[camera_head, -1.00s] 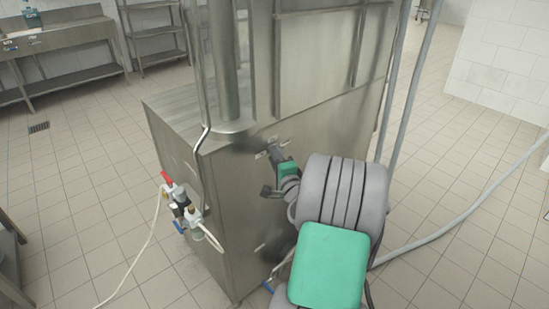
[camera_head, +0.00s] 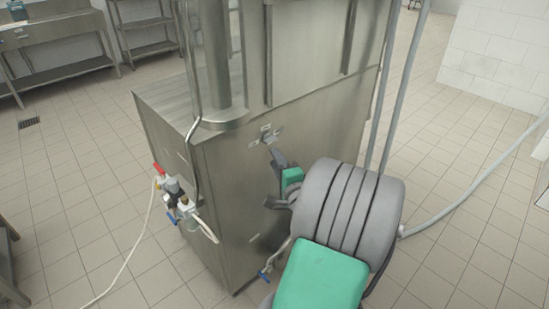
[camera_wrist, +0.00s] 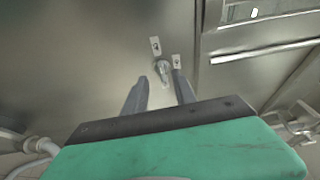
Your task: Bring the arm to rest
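My gripper (camera_head: 275,181) is in front of the side panel of a large stainless steel machine (camera_head: 228,190). Its two dark fingers are spread apart with nothing between them. They show in the wrist view (camera_wrist: 160,88), pointing toward the panel. A small metal knob (camera_wrist: 162,72) with two small labels sits on the panel, just beyond the fingertips in that view. In the head view the knob (camera_head: 267,135) is above and slightly left of the fingers, and clear of them. My green and grey arm hides the lower right of the machine.
A valve assembly with red and blue handles (camera_head: 176,196) is on the machine's left side, with a pale hose. Grey pipes (camera_head: 398,95) stand at right. Tiled floor is open at left and right.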

